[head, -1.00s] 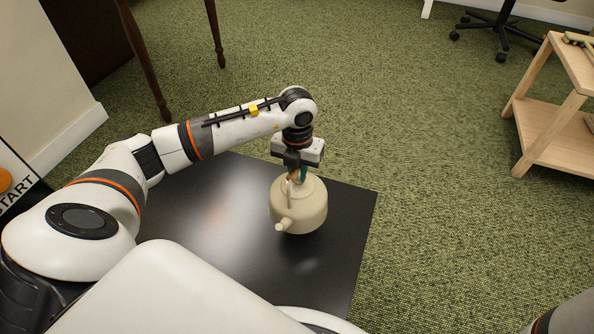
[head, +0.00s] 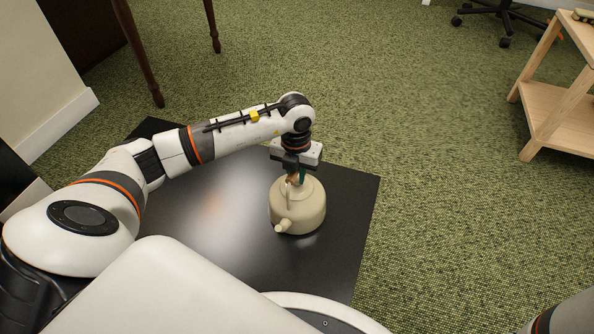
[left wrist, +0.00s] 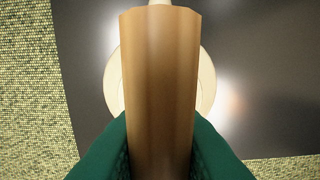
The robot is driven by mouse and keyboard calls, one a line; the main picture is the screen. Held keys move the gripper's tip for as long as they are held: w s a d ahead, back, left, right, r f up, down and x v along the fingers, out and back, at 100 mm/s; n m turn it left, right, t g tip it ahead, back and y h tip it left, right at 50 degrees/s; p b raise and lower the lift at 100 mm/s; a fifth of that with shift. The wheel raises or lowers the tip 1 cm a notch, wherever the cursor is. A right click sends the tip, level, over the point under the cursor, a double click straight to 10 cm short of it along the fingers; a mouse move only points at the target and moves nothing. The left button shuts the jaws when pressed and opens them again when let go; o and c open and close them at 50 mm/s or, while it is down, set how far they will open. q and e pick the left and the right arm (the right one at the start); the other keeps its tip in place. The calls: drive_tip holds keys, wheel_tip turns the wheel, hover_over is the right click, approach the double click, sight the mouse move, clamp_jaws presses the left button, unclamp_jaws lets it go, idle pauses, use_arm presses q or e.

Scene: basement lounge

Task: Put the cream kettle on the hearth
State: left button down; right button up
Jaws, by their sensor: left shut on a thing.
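The cream kettle (head: 298,210) is upright with its spout toward the bottom of the head view. My left gripper (head: 296,176) is above it, shut on its brown handle. In the left wrist view, the handle (left wrist: 158,80) lies between my green fingertips (left wrist: 160,150) and hides most of the kettle body (left wrist: 207,80). The glossy black slab, seemingly the hearth (head: 220,240), lies under the kettle. I cannot tell whether the kettle's base touches it. My right gripper is out of view; only part of that arm shows at the bottom right.
Green carpet (head: 440,200) surrounds the slab and is clear to the right. A light wooden shelf unit (head: 565,110) stands at the right and a wheeled chair base (head: 503,20) at the top right. Dark wooden legs (head: 140,55) and a wall are at the upper left.

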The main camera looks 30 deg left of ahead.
use_arm(q)
drive_tip(key=c, duration=1.3)
unclamp_jaws()
drive_tip(key=shift+f, duration=0.15)
